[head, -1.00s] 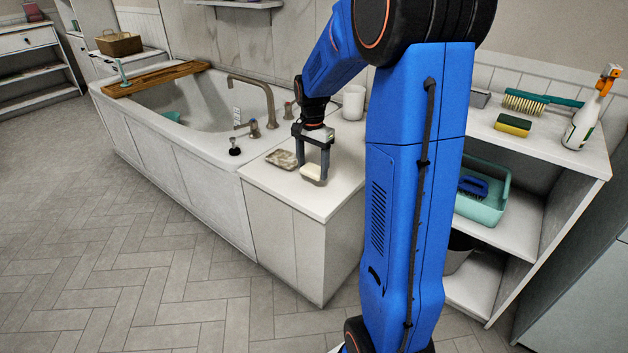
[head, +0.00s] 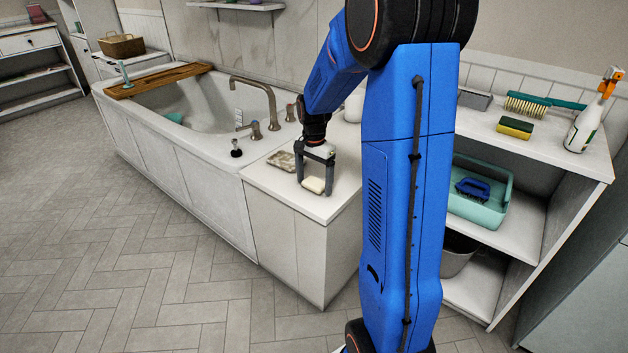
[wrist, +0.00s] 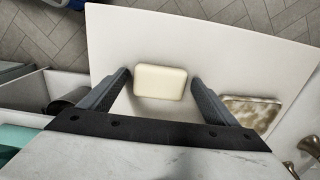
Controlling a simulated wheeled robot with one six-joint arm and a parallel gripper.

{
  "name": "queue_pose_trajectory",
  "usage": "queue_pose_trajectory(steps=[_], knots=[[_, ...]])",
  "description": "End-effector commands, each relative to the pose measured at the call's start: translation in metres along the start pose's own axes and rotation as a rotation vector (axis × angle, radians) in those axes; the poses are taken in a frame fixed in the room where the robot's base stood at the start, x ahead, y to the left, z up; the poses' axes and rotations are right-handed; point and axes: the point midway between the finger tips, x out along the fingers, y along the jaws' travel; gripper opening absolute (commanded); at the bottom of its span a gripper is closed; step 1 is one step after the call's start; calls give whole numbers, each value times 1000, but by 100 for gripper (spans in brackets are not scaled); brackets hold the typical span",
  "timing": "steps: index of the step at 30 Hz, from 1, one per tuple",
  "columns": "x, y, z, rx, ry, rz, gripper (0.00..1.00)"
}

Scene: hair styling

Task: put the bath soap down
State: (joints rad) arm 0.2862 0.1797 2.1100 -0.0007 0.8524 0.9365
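The bath soap (head: 313,186) is a cream-coloured bar on the white counter (head: 279,186) at the end of the tub. In the wrist view the soap (wrist: 160,82) lies flat between the two fingers, with a gap showing on each side. My gripper (head: 315,185) points down over it with its fingers spread; it also shows in the wrist view (wrist: 160,80). A mottled soap dish (head: 281,161) lies to the left of the gripper in the head view. In the wrist view the dish (wrist: 250,111) is right of the right finger, empty.
The bathtub (head: 180,140) with its faucet (head: 262,105) is to the left. A shelf unit (head: 545,150) on the right holds a scrub brush, a sponge (head: 515,128), a spray bottle (head: 584,120) and a teal caddy (head: 480,205). The counter's front part is clear.

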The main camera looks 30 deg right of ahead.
Motion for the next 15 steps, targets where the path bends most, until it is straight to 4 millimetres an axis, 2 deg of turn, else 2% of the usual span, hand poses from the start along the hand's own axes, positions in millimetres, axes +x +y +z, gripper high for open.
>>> queue_pose_trajectory(steps=[9, 15], knots=[[-3, 0, 0, 0, 0, 0, 82], [-26, 0, 0, 0, 2, -2, 82]])
